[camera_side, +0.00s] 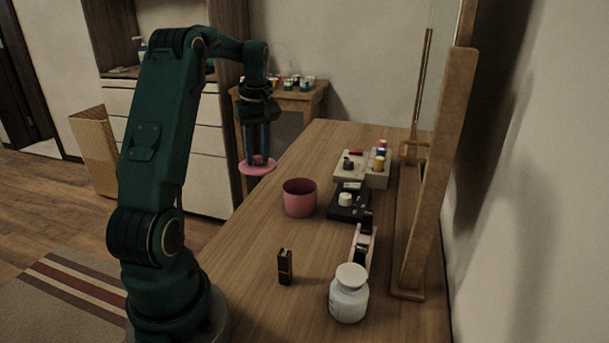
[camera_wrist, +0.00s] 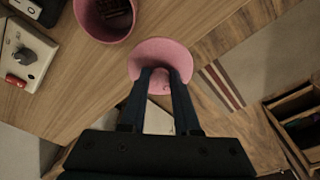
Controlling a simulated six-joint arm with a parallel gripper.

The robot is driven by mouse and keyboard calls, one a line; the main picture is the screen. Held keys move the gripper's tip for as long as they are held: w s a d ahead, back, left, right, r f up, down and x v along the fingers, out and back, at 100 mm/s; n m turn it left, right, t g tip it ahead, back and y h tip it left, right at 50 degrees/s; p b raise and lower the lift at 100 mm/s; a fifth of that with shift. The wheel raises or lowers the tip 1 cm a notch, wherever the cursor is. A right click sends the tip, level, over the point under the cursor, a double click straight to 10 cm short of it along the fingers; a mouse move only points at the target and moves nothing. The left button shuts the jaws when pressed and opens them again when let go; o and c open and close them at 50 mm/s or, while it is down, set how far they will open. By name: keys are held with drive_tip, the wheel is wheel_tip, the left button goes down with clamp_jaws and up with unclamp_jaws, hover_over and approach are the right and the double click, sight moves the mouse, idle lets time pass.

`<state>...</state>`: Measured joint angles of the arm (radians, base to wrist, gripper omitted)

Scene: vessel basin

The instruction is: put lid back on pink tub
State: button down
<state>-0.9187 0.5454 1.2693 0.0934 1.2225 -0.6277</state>
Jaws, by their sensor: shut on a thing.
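The pink tub (camera_side: 299,198) stands upright and open on the wooden table, near its left edge. In the wrist view the tub (camera_wrist: 84,22) is at the top left, with something dark inside it. My gripper (camera_side: 257,157) is shut on the pink lid (camera_side: 258,168) and holds it level in the air, beyond the table's left edge. In the wrist view the lid (camera_wrist: 147,52) lies at the tips of my fingers (camera_wrist: 162,76), apart from the tub and to its right. The fingers hide part of the lid.
A dark lighter-like block (camera_side: 285,267) and a white jar (camera_side: 349,293) stand at the front. A wooden easel (camera_side: 432,180) lines the right side.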

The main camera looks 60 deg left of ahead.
drive_tip(key=w+d+r+m, duration=0.35)
drive_tip(key=w+d, duration=0.25)
drive_tip(key=w, duration=0.2)
drive_tip(key=shift+m+t, duration=0.4)
drive_tip(key=shift+m, duration=0.15)
drive_tip(key=shift+s+a+f, duration=0.1)
drive_tip(key=shift+s+f, duration=0.05)
drive_tip(key=shift+f, duration=3.15)
drive_tip(key=shift+f, duration=0.15)
drive_tip(key=shift+c, duration=0.4)
unclamp_jaws()
wheel_tip(320, 180, up, 7)
